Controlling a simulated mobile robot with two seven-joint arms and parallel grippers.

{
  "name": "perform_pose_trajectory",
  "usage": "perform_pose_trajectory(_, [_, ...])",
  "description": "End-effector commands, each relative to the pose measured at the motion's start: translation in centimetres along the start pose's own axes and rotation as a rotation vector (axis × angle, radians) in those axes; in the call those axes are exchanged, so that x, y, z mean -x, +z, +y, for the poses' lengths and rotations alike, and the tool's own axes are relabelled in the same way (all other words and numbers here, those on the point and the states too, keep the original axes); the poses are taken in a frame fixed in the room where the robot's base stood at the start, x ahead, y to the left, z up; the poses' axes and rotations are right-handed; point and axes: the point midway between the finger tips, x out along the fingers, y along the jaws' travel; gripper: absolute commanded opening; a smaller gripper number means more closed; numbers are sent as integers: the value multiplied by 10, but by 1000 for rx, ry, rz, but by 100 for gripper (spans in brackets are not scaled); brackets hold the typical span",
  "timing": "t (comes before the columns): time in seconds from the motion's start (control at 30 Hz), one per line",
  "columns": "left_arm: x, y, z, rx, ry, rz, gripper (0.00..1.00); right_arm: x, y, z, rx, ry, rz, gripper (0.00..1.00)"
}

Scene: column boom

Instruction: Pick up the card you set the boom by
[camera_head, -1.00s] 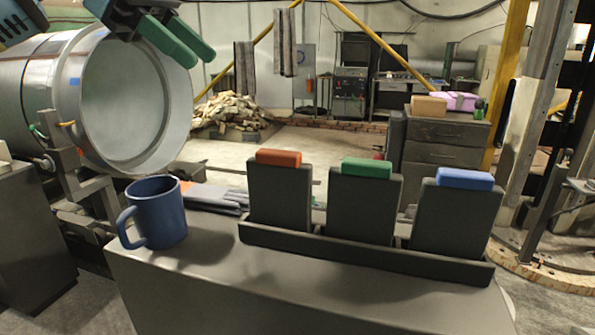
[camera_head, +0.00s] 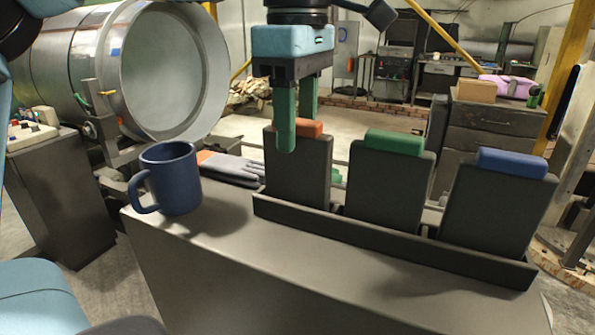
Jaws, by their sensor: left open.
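Three dark grey cards stand upright in a slotted rack (camera_head: 385,243) on the grey cabinet top. The left card has an orange top edge (camera_head: 311,127), the middle one a green top edge (camera_head: 394,142), the right one a blue top edge (camera_head: 512,162). My left gripper (camera_head: 296,135) hangs over the orange-topped card, open, pointing down. One green finger is in front of the card and partly covers its orange top; the other is behind it, its tip hidden. I cannot tell whether either finger touches the card. My right gripper is not in view.
A blue mug (camera_head: 176,178) stands on the cabinet top (camera_head: 330,262) left of the rack. Grey-and-orange gloves (camera_head: 232,168) lie between them. A large metal drum (camera_head: 165,70) is at the left. A control box (camera_head: 30,132) sits on the left cabinet. The front of the top is clear.

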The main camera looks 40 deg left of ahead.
Motion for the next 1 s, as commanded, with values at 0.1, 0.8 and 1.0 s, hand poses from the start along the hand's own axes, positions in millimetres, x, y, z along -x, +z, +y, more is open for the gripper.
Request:
perform_pose_trajectory(0.1, [-2,0,0,0,1,-1,45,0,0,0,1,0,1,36])
perform_pose_trajectory(0.8, [-54,1,-3,1,1,-2,45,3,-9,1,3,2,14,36])
perform_pose_trajectory(1.0, [-53,0,-3,1,1,-2,24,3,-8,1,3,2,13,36])
